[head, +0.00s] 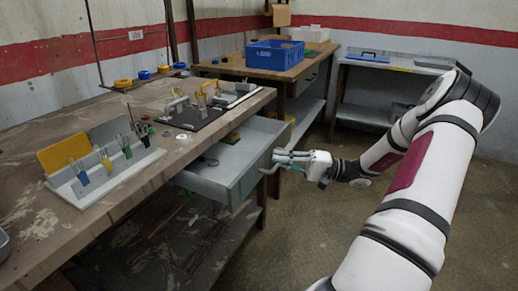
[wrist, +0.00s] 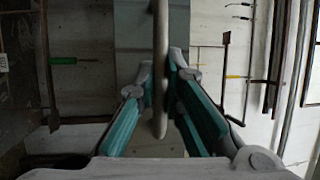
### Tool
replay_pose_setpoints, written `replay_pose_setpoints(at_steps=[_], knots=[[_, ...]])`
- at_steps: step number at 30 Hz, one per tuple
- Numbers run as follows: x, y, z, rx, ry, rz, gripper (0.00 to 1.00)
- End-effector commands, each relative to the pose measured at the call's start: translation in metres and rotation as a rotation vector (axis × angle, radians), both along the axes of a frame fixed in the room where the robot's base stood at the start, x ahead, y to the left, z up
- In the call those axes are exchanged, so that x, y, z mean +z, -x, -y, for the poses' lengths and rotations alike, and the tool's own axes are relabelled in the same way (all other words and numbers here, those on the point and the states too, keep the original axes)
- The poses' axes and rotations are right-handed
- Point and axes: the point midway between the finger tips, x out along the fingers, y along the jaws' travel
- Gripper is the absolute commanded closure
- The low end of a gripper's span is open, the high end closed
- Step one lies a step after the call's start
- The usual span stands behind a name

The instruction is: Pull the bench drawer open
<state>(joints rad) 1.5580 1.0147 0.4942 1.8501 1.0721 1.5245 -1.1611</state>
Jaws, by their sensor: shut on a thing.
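The bench drawer (head: 243,181), a grey tray-like box, stands pulled out from under the long workbench (head: 120,188), with its inside showing from above. A few small dark items lie in it. Its bar handle (head: 265,171) is on the front face. My gripper (head: 278,160) is at the handle, out in front of the drawer. In the wrist view the handle (wrist: 161,40) runs upright between the two fingers of my gripper (wrist: 160,85), which is shut on it. The fingers partly hide the drawer front behind.
The workbench top holds a tool rack (head: 105,168) and a black fixture board (head: 200,112). A second bench with a blue crate (head: 274,54) stands behind, and a grey side table (head: 385,64) at the back right. The floor (head: 300,215) in front of the drawer is clear.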

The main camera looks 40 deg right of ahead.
Motion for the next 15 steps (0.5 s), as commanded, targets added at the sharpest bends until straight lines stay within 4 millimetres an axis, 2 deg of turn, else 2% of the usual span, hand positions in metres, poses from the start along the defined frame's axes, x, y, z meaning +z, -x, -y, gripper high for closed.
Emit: replay_pose_setpoints(at_steps=[1,6,15], knots=[[0.001,0.013,0.006,-0.006,0.002,-0.003,1.0],[0.0,0.048,0.019,-0.005,0.003,-0.001,1.0],[0.0,0.085,0.032,-0.004,0.003,-0.001,1.0]])
